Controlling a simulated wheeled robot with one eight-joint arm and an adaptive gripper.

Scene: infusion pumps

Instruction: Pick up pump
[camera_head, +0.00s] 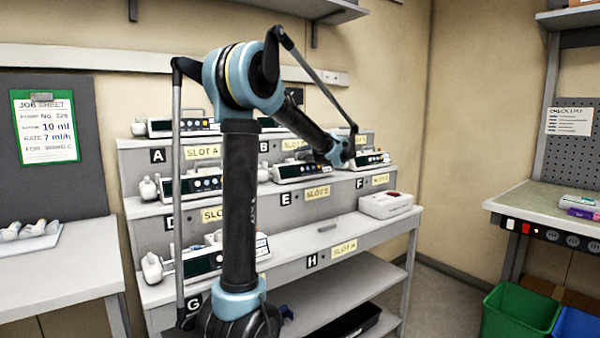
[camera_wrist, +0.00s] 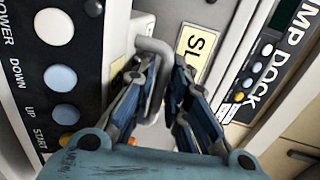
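In the wrist view my gripper (camera_wrist: 160,68) is open, its two blue-grey fingers apart. A grey looped handle (camera_wrist: 152,46) stands between them; whether either finger touches it I cannot tell. A pump front panel (camera_wrist: 62,76) with round buttons marked POWER, DOWN, UP and START fills the left side. In the head view my arm reaches to the right end of the middle shelf, by a pump (camera_head: 376,160) above label F. The arm hides my fingers there. Another pump (camera_head: 300,171) is above label E, and one (camera_head: 195,186) is above label D.
More pumps stand on the top shelf (camera_head: 182,127) and a pump (camera_head: 205,263) on the lower shelf above G. A white box (camera_head: 386,204) sits at the right of the lower shelf. A job sheet (camera_head: 45,126) hangs left. Green bin (camera_head: 518,312) and workbench (camera_head: 545,208) are right.

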